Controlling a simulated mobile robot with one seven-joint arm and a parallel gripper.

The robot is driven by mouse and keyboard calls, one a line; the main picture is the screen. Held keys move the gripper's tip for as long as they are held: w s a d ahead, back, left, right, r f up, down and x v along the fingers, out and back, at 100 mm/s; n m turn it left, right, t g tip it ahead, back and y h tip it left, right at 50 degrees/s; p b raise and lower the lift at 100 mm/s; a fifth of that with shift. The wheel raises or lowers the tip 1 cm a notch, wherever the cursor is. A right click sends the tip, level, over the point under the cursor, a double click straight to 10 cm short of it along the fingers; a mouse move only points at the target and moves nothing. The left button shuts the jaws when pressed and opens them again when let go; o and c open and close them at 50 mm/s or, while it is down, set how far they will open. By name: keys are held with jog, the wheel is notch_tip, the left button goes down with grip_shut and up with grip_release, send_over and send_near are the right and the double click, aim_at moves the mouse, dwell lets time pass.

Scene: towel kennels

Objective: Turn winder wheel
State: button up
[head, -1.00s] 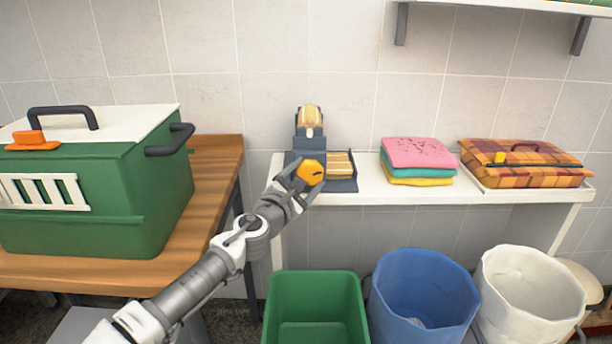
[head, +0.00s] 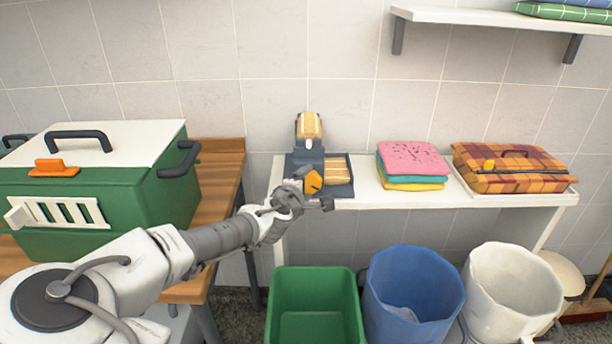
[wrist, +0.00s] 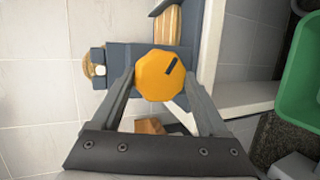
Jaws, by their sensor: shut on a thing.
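The winder (head: 309,148) is a dark grey device with a cream roll on top and a tan striped piece in its tray. It stands at the left end of the white shelf. Its yellow, many-sided wheel (head: 313,183) faces forward, partly hidden by my gripper in the head view. In the wrist view the whole wheel face (wrist: 158,76) shows, with a dark mark pointing to the upper right. My gripper (wrist: 158,80) is shut on the wheel, one finger at each side of it.
A green carrier (head: 160,185) stands on the wooden table at left. Folded towels (head: 412,160) and a plaid case (head: 515,170) lie on the white shelf (head: 365,190). Green (head: 315,300), blue (head: 415,290) and white (head: 510,290) bins stand below.

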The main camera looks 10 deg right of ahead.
jog(key=m, duration=0.1)
jog(key=m+y+p, duration=0.1)
jog(key=m+y, duration=0.1)
jog(key=shift+d+r, duration=0.25)
jog(key=m+y, duration=0.1)
jog(key=m+y+b, duration=0.1)
jog(key=shift+d+f+m, duration=0.15)
jog(key=shift+m, duration=0.15)
jog(key=m+y+b, duration=0.1)
jog(key=b, duration=0.2)
jog(key=m+t+y+b, duration=0.1)
jog(key=m+b, duration=0.1)
jog(key=b, duration=0.2)
jog(key=shift+d+f+y, duration=0.15)
jog(key=shift+d+y, duration=0.15)
jog(key=shift+y, duration=0.1)
jog(key=shift+s+m+t+y+b, duration=0.1)
jog(key=shift+m+t+y+b, duration=0.6)
jog(key=shift+m+b, duration=1.05)
jog(key=shift+y, duration=0.4)
jog(key=o, duration=1.1)
